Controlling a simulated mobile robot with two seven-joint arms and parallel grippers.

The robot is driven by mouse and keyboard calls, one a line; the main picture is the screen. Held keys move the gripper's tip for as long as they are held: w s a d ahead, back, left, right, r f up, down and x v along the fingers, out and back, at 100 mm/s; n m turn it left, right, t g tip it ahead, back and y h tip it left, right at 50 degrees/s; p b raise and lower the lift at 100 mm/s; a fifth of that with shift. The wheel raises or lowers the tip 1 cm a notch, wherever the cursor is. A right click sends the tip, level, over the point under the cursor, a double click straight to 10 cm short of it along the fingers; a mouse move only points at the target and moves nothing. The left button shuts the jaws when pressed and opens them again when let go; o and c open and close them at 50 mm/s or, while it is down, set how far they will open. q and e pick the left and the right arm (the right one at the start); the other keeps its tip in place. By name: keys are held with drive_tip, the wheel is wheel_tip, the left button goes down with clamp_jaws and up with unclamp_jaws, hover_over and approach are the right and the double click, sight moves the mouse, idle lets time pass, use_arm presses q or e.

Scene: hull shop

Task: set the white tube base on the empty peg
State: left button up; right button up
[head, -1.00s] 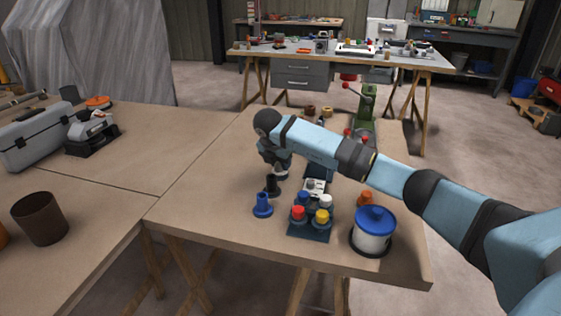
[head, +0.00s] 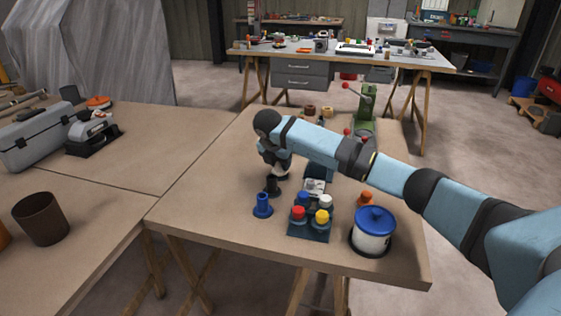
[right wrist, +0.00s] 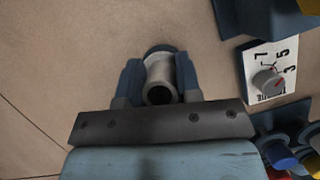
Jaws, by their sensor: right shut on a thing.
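My right gripper (right wrist: 159,85) is shut on the white tube base (right wrist: 159,72), a pale hollow cylinder with its dark opening facing the wrist camera. In the head view my right gripper (head: 274,162) is low over the table, mostly hidden by its own arm, with a bit of the white tube base (head: 283,174) showing below it. I cannot tell if the base touches the table. A dark blue rack (head: 309,236) to the right carries red, yellow, blue and white pieces. I cannot make out an empty peg. My left gripper is not in view.
A black base (head: 272,187) and a blue base (head: 262,206) stand just in front of my right gripper. A white dial panel (head: 314,187) sits behind the rack. A blue-lidded pot (head: 372,232) and an orange piece (head: 366,198) are at right.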

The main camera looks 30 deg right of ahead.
drive_tip(key=shift+f+b, duration=0.3)
drive_tip(key=shift+f, duration=0.35)
drive_tip(key=o, duration=0.6)
drive_tip(key=shift+o, duration=0.2)
